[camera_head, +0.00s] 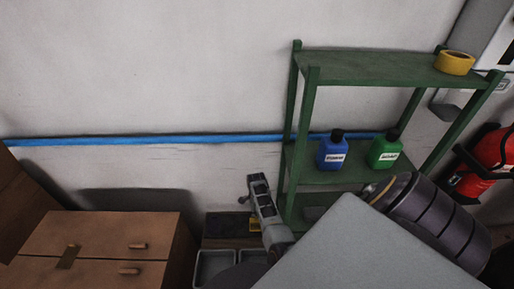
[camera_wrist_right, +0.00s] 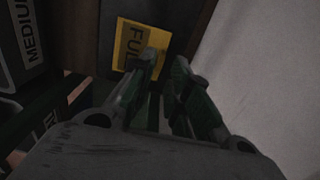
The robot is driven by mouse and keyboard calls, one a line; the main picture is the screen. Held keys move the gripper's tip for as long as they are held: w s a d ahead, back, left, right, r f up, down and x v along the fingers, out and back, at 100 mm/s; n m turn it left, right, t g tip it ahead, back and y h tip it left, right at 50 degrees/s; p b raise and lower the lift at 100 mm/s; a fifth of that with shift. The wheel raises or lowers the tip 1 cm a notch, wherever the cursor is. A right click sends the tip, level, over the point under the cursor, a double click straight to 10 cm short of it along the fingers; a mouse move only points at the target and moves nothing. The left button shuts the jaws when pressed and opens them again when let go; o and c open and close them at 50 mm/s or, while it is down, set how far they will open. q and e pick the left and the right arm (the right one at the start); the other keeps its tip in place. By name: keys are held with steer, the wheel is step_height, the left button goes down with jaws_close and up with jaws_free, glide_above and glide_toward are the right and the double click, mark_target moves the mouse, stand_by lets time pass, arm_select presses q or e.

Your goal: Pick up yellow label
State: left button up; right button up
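The yellow label (camera_wrist_right: 128,44) shows in the right wrist view, upright on a dark brown surface, with dark lettering that begins "FUL". The left finger covers its lower right part. A small yellow patch of it (camera_head: 255,224) shows in the head view beside my right gripper (camera_head: 256,192). In the wrist view, my right gripper (camera_wrist_right: 165,62) has its two fingers apart, with a narrow gap between them and nothing held. The fingertips are close to the label's right side; I cannot tell whether they touch it. My left gripper is not in view.
A green shelf (camera_head: 375,68) holds a yellow tape roll (camera_head: 454,63), a blue bottle (camera_head: 332,152) and a green bottle (camera_head: 385,151). Cardboard boxes (camera_head: 110,232) stand at left. Grey bins (camera_head: 215,264) sit low.

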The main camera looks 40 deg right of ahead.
mark_target(257, 223)
steer(key=shift+w+a+f+b, duration=0.1)
steer(key=shift+w+f+b, duration=0.1)
steer(key=shift+f, duration=0.65)
steer(key=shift+w+f+b, duration=0.1)
steer(key=shift+f+b, duration=0.05)
steer(key=shift+f, duration=0.7)
steer(key=shift+s+f, duration=0.1)
steer(key=shift+f, duration=0.8)
steer(key=shift+c, duration=0.4)
jaws_close()
